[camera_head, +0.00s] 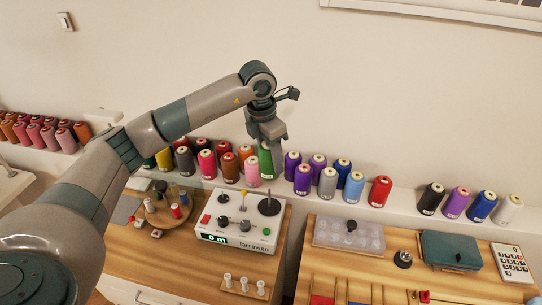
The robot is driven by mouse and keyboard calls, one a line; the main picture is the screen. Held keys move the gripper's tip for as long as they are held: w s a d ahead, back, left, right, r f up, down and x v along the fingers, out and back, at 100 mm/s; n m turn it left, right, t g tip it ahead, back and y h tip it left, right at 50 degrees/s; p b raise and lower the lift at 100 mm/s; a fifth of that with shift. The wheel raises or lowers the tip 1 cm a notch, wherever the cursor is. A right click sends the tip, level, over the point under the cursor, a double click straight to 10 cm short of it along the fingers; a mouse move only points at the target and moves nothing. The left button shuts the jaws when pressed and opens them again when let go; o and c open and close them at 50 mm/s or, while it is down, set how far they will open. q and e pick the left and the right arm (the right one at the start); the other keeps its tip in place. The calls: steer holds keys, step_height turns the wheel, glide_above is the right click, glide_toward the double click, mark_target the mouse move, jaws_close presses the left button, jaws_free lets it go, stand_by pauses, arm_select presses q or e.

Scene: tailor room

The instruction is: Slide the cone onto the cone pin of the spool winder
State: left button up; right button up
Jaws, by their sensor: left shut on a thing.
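The green cone (265,163) hangs upright under my left gripper (268,141), which is shut on its top. The spool winder (238,235) is a white box on the wooden table below, with a display reading "0 m". A thin upright pin (270,194) rises from a black disc (269,206) at its right back, apparently the cone pin. The cone shows just above this pin in the picture, with its lower end apparently clear of it; the exact depth gap cannot be told. My right gripper is not in view.
Thread cones line the wall shelf (405,205) behind the winder. A round wooden holder (160,210) with small spools stands left of it. Small white spools on a wooden strip (244,289) lie in front. A clear lidded box (345,238) is on the right table.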

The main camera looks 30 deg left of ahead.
arm_select(q)
step_height(320, 180, down, 4)
steer(key=shift+r+b, duration=0.1)
steer(key=shift+b, duration=0.7)
steer(key=shift+f+b, duration=0.65)
steer(key=shift+f, duration=0.05)
steer(key=shift+f+b, duration=0.55)
steer(key=shift+f, duration=0.05)
steer(key=shift+f+b, duration=0.3)
stand_by(0.5)
steer(key=shift+f+b, duration=0.3)
steer(key=shift+f, duration=0.1)
